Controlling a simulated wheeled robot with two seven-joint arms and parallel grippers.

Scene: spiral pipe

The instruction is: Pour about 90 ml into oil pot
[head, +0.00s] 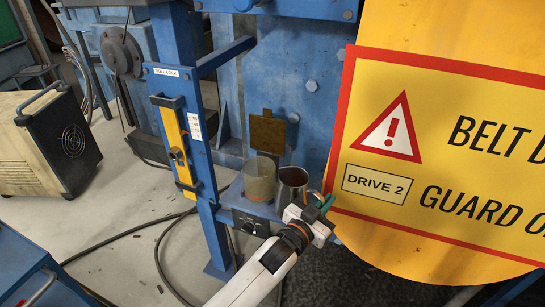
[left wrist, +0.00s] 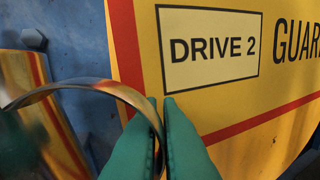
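A translucent, greyish-tan cylindrical pot (head: 260,179), which looks like the oil pot, stands on a small blue ledge. A brown square plate (head: 267,131) is upright behind it. A shiny metal mug (head: 292,184) is just right of the pot. My left gripper (head: 319,203) is at the mug's right side. In the left wrist view, its green fingers (left wrist: 166,135) are closed on the mug's curved metal handle (left wrist: 115,91). The mug's mirror-like wall (left wrist: 50,115) fills the lower left there. The mug looks about upright; the liquid level cannot be made out. My right gripper is out of view.
A large yellow belt guard with a warning sign (head: 440,150) stands close on the right. A blue post (head: 190,130) stands left of the pot. A control box with a knob (head: 249,223) is below. Cables (head: 120,238) lie on the floor.

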